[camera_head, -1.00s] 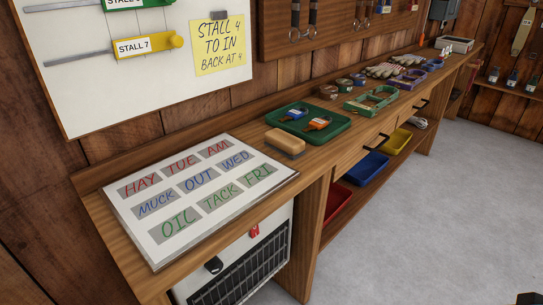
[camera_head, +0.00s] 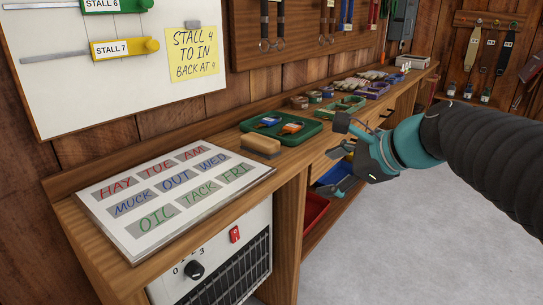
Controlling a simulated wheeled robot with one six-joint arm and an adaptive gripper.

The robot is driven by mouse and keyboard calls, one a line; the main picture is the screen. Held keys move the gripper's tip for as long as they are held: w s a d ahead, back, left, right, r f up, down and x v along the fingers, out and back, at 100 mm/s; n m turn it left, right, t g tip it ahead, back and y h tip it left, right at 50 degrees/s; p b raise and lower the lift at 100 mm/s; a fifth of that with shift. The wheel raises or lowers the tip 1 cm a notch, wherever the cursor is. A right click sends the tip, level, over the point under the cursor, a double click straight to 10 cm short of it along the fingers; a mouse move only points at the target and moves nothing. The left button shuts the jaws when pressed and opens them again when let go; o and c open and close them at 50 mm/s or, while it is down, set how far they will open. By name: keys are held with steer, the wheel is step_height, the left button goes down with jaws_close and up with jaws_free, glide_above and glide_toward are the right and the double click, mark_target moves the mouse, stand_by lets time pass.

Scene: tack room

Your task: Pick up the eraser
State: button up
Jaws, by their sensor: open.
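The eraser (camera_head: 261,146) is a tan block with a wooden-looking top and a paler lower layer. It lies on the wooden bench top, between the white lettered board and the green tray, and is fully visible. My gripper (camera_head: 335,156), teal and grey, is open and empty. It is to the right of the eraser and apart from it, in front of the bench's front edge, with its fingers pointing left toward the bench.
The lettered board (camera_head: 178,192) lies left of the eraser. A green tray (camera_head: 303,137) with blue and orange brushes stands just behind it. Further right are several small items and a green caddy (camera_head: 347,105). A whiteboard (camera_head: 60,95) hangs on the wall. The floor (camera_head: 420,240) is clear.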

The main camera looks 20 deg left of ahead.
mark_target(266, 141)
steer(key=w+a+r+m+y+b, duration=0.2)
steer(key=w+a+r+m+y, duration=0.1)
steer(key=w+a+m, duration=0.35)
steer(key=x, duration=0.4)
steer(key=r+b+x, duration=0.1)
steer(key=x, duration=0.9)
steer(key=shift+w+a+r, duration=0.15)
steer(key=shift+a, duration=0.05)
steer(key=c, duration=1.2)
